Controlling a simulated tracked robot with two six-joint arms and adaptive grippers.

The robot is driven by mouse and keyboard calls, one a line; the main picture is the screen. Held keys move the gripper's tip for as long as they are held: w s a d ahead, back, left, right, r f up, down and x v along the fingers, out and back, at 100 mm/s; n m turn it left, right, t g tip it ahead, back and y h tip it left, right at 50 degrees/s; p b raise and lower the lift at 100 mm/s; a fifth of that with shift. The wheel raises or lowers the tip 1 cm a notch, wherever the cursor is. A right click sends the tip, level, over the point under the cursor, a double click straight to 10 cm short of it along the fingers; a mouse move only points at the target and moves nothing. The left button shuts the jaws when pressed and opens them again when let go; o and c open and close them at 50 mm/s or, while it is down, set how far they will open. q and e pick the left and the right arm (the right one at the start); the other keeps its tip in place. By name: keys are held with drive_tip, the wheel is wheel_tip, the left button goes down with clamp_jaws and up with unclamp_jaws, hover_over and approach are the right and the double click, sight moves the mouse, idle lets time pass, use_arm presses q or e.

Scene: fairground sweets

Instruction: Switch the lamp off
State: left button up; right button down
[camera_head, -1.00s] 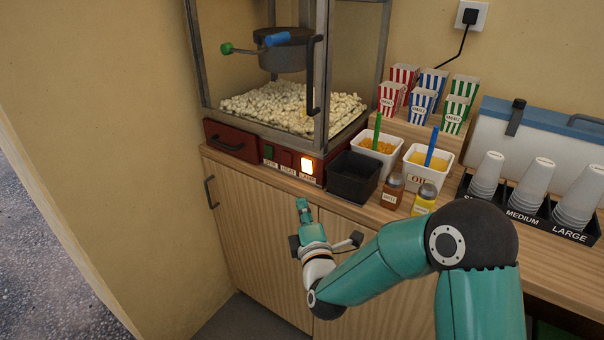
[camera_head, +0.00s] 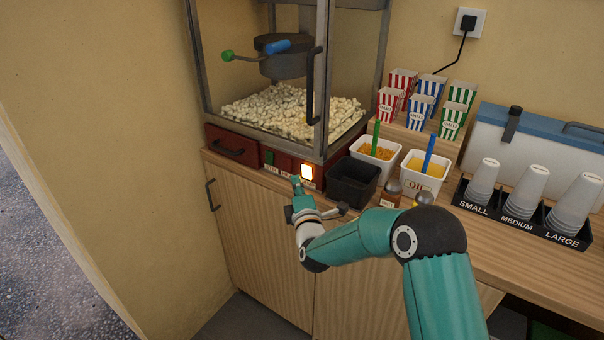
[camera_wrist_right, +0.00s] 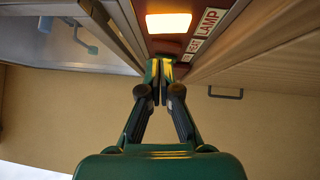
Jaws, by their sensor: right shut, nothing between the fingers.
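The lamp switch (camera_head: 307,172) glows orange-yellow on the red front panel at the base of the popcorn machine (camera_head: 321,80). In the right wrist view the lit switch (camera_wrist_right: 168,23) lies just beyond the fingertips, beside a white LAMP label (camera_wrist_right: 207,22). My right gripper (camera_head: 296,181) is in front of the panel, a little left of and below the lit switch. It is shut and empty, and its fingertips (camera_wrist_right: 160,72) point at the panel. I cannot tell whether they touch it. My left gripper is not in view.
A black bin (camera_head: 352,180) stands right of the switch. Two shakers (camera_head: 390,192), an oil tub (camera_head: 424,175), another tub with a green handle (camera_head: 375,154), striped boxes (camera_head: 420,108) and a cup holder (camera_head: 520,222) fill the counter. A cabinet handle (camera_head: 210,195) sticks out lower left.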

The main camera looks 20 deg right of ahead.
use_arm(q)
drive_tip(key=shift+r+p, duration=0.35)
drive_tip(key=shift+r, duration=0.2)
use_arm(e)
drive_tip(key=shift+w+d+r, duration=0.1)
drive_tip(key=shift+w+d, duration=0.35)
drive_tip(key=shift+d, duration=0.2)
drive_tip(key=shift+w+d+r, duration=0.1)
drive_tip(key=shift+w+d, duration=0.3)
drive_tip(key=shift+d, duration=0.25)
drive_tip(key=shift+d, duration=0.25)
drive_tip(key=shift+r, duration=0.1)
drive_tip(key=shift+a, duration=0.4)
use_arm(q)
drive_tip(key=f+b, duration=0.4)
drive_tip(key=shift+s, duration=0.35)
use_arm(e)
approach(302, 168)
drive_tip(key=s+a+r, duration=0.1)
drive_tip(key=s+a, duration=0.2)
drive_tip(key=s, duration=0.3)
drive_tip(key=shift+a+r, duration=0.3)
drive_tip(key=shift+r, duration=0.05)
drive_tip(key=shift+d, duration=0.1)
